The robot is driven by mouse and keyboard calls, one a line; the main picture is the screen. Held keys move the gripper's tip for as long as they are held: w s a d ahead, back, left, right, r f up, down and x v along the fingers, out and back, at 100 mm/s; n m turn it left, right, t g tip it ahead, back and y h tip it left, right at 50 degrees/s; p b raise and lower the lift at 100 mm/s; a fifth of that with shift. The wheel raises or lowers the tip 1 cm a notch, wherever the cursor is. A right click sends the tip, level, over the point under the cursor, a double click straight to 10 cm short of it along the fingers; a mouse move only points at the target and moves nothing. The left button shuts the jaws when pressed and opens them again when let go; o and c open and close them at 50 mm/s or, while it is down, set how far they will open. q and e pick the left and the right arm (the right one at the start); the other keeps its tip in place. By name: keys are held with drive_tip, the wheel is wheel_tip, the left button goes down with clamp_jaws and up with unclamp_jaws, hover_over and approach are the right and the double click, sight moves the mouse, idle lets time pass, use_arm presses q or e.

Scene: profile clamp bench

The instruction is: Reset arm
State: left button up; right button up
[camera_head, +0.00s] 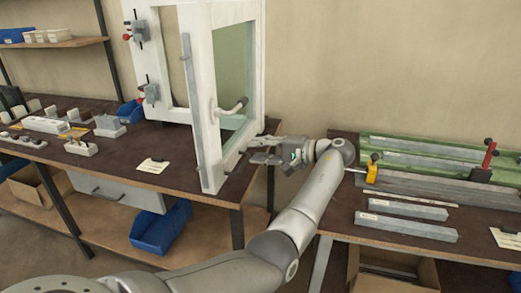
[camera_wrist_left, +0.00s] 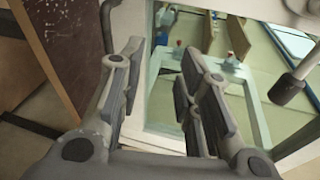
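My left arm reaches in from the bottom left of the head view, and my left gripper (camera_head: 256,151) points left beside the lower edge of the white-framed window sash (camera_head: 205,110). In the left wrist view my left gripper (camera_wrist_left: 163,48) has its two fingers spread with nothing between them. The sash and its pane lie behind the fingers there; I cannot tell whether they touch it. A dark-ended handle (camera_head: 235,106) sticks out from the sash, and it also shows in the left wrist view (camera_wrist_left: 288,88). My right gripper is not in view.
The left bench (camera_head: 125,160) holds metal blocks and a paper card (camera_head: 152,166); a blue bin (camera_head: 160,228) is below. A gap separates the benches.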

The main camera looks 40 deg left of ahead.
use_arm(q)
drive_tip(key=s+d+f+m+t+h, duration=0.1)
drive_tip(key=d+f+m+t+h, duration=0.2)
drive_tip(key=f, duration=1.4)
drive_tip(key=s+f+m+t+h, duration=0.15)
drive_tip(key=f+m, duration=0.25)
drive_tip(key=f, duration=1.3)
drive_tip(key=s+d+f+m+h, duration=0.1)
drive_tip(key=s+d+f+h, duration=0.15)
drive_tip(key=s+f, duration=0.65)
drive_tip(key=s+d+f+h, duration=0.2)
drive_tip(key=s+d+f, duration=0.25)
drive_tip(key=f, duration=0.75)
drive_tip(key=s+d+f+n+h, duration=0.1)
drive_tip(key=s+d+f+h, duration=0.1)
drive_tip(key=s, duration=1)
drive_tip(key=s+d+f+n+h, duration=0.1)
drive_tip(key=s+d+f+h, duration=0.1)
drive_tip(key=s+f, duration=0.5)
drive_tip(key=s+d+f+n+h, duration=0.2)
drive_tip(key=s+d+f, duration=0.2)
drive_tip(key=s, duration=1.4)
drive_tip(key=shift+s+d+f, duration=0.15)
drive_tip(key=shift+d+f, duration=0.2)
drive_tip(key=shift+f, duration=0.25)
